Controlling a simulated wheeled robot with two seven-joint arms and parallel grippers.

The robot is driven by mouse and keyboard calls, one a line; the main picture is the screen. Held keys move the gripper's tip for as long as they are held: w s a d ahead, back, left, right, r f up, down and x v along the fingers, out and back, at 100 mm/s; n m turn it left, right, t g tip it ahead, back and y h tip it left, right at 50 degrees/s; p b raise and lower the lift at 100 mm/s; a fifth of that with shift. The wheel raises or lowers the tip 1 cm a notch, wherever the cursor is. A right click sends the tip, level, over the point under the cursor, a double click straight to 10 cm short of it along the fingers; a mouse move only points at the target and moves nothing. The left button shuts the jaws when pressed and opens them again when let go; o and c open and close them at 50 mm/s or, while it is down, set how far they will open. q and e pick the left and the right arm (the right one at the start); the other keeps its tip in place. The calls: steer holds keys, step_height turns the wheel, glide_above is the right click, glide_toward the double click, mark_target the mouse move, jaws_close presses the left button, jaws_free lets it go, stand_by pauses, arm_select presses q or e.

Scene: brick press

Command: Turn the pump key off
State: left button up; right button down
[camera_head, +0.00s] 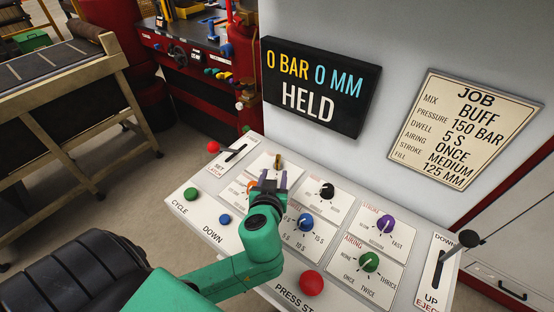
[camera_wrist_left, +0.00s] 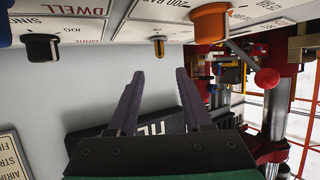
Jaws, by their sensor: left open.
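The small brass pump key (camera_head: 278,161) stands at the back of the sloped white control panel (camera_head: 184,212), and its markings are too small to read. In the left wrist view, which is upside down, the key (camera_wrist_left: 159,48) sits ahead of and between my fingertips. My left gripper (camera_head: 272,180) is open and empty, its two purple fingers pointing towards the key from the front. In the left wrist view the gripper (camera_wrist_left: 157,78) shows a gap between its fingers, and the key looks apart from both. My right gripper is in neither view.
An orange knob (camera_wrist_left: 210,22) and a red-tipped lever (camera_head: 213,147) are beside the key. Black (camera_head: 327,191), blue (camera_head: 306,222), purple (camera_head: 387,224) and green (camera_head: 369,262) knobs lie right. A display (camera_head: 320,85) reading 0 BAR 0 MM HELD and a JOB sign (camera_head: 465,128) hang behind.

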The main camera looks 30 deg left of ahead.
mark_target(277, 162)
arm_select(q)
steer(key=p+x, duration=0.1)
steer(key=x, duration=0.7)
steer(key=shift+w+f, duration=0.1)
steer(key=shift+w, duration=0.05)
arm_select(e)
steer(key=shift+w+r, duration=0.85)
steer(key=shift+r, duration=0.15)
arm_select(q)
jaws_close()
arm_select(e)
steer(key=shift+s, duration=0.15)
